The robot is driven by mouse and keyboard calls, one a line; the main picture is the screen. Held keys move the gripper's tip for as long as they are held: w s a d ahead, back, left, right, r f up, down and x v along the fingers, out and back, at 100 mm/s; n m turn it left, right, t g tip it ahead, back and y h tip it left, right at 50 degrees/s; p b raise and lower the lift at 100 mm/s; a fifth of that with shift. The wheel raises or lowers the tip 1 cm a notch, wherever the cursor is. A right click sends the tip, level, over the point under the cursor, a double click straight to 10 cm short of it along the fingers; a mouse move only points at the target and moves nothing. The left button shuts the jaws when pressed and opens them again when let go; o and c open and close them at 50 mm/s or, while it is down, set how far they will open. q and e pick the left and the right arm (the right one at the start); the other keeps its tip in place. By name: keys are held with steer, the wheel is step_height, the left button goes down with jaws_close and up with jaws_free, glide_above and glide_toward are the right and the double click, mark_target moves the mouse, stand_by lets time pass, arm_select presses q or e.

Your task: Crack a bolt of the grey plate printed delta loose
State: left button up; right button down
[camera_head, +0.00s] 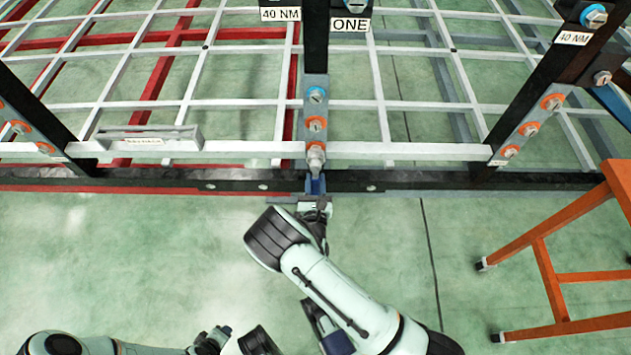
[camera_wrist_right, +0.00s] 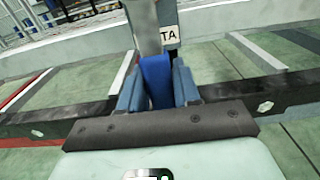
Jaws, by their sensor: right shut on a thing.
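A tool with a grey head (camera_head: 316,158) and blue handle (camera_head: 316,186) stands over the plate's lower end and hides what is there. The right wrist view shows the blue handle (camera_wrist_right: 157,82) between the fingers and a plate label ending "TA" (camera_wrist_right: 168,36). My right gripper (camera_head: 316,200) is shut on the tool. My left gripper (camera_head: 212,338) is low in the head view, its fingers unclear.
A black beam (camera_head: 430,181) runs across below the posts. Other bolted plates are on the left post and the right post (camera_head: 530,129). A grey tray-like holder (camera_head: 148,138) is at left on the white grid. An orange stand (camera_head: 560,235) is at right. Green floor is clear at lower left.

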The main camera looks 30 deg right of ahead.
steer(key=shift+p, duration=0.5)
stand_by(1.0)
steer(key=shift+x, duration=0.75)
stand_by(0.8)
steer(key=c, duration=1.6)
jaws_free()
steer(key=shift+c, duration=0.2)
jaws_close()
steer(key=shift+d+r, duration=0.1)
steer(key=shift+s+d+n+p, duration=0.4)
steer(key=shift+d+n+p, duration=0.2)
steer(key=shift+n, duration=0.3)
